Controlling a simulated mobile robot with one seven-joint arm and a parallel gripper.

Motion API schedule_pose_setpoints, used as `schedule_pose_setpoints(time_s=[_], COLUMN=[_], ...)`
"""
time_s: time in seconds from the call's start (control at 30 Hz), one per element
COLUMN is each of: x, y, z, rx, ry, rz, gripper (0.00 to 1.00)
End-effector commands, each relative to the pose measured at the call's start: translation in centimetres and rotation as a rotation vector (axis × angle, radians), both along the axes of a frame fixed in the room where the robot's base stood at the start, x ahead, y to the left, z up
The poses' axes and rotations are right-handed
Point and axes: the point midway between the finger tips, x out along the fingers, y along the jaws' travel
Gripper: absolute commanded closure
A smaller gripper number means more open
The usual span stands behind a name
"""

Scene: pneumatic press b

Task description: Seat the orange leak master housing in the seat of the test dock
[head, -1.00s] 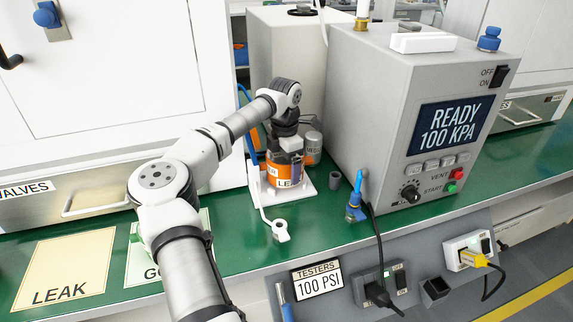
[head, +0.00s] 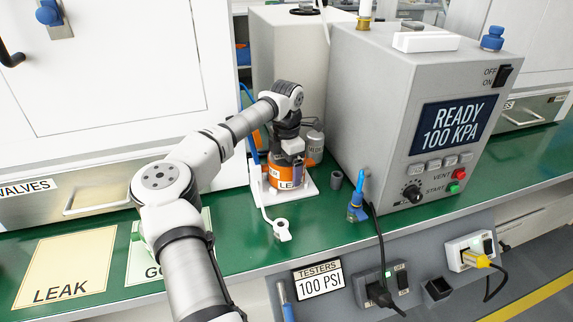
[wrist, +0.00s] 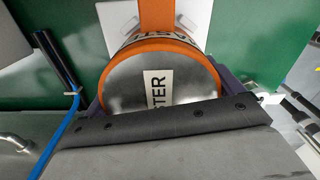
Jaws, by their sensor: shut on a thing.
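The orange leak master housing (head: 285,171) is a squat orange cylinder with a white label, at the white test dock (head: 308,186) beside the grey tester. My gripper (head: 293,166) is over it from above, with a dark finger against its side.
The grey tester (head: 380,110), reading "READY 100 KPA", stands close on the right. A grey cylinder (head: 316,140) stands just behind the dock. A white lever-like part (head: 281,228) reaches forward from the dock. Green bench is clear in front, and a yellow "LEAK" mat (head: 62,268) lies left.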

Motion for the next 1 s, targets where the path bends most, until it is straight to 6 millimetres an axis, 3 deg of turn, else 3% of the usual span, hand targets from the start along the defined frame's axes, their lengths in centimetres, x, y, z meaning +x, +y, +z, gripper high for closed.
schedule_pose_setpoints(time_s=[0.93, 0.97, 1.0], x=[0.0, 0.0, 0.0], y=[0.0, 0.0, 0.0], z=[-1.6, -1.6, -1.6], rx=[0.0, 0.0, -0.001], ry=[-0.001, -0.001, 0.0], rz=[0.0, 0.0, 0.0], gripper=[0.5, 0.05, 0.0])
